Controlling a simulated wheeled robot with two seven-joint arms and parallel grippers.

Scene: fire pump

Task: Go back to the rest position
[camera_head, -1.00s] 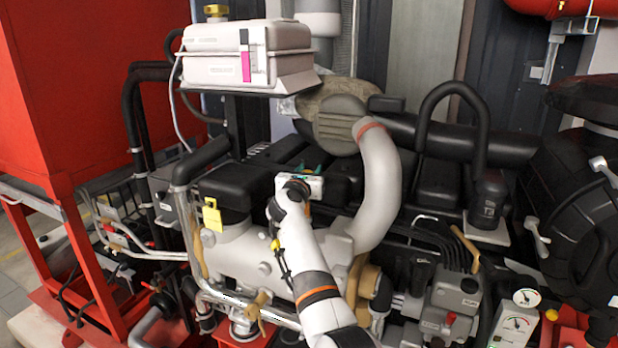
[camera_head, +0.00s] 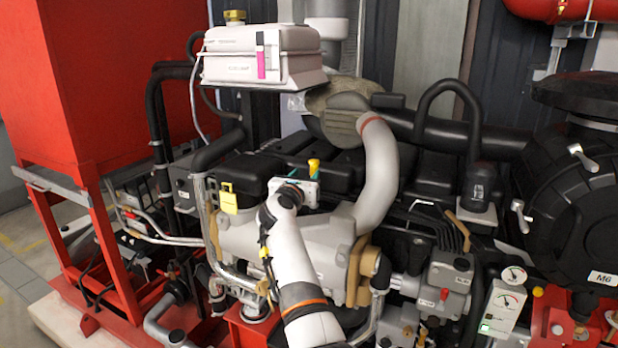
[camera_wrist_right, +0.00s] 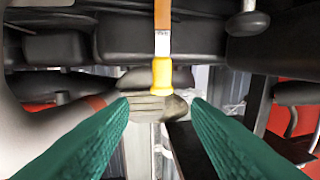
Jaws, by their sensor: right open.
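My right arm comes in from the bottom of the head view. Its gripper (camera_head: 308,179) is over the front of the engine, beside the black engine covers. A yellow handle (camera_head: 314,166) shows right at the gripper. The two green fingers (camera_wrist_right: 161,104) stand wide apart, one on each side of the handle, with clear space between. They hold nothing. My left gripper is not in view.
A pale tank (camera_head: 262,55) stands above the engine. A thick pale pipe (camera_head: 381,170) curves close on the gripper's right. A yellow tag (camera_head: 228,198) hangs to its left. A red frame (camera_head: 100,215) is at far left, gauges (camera_head: 507,300) at lower right.

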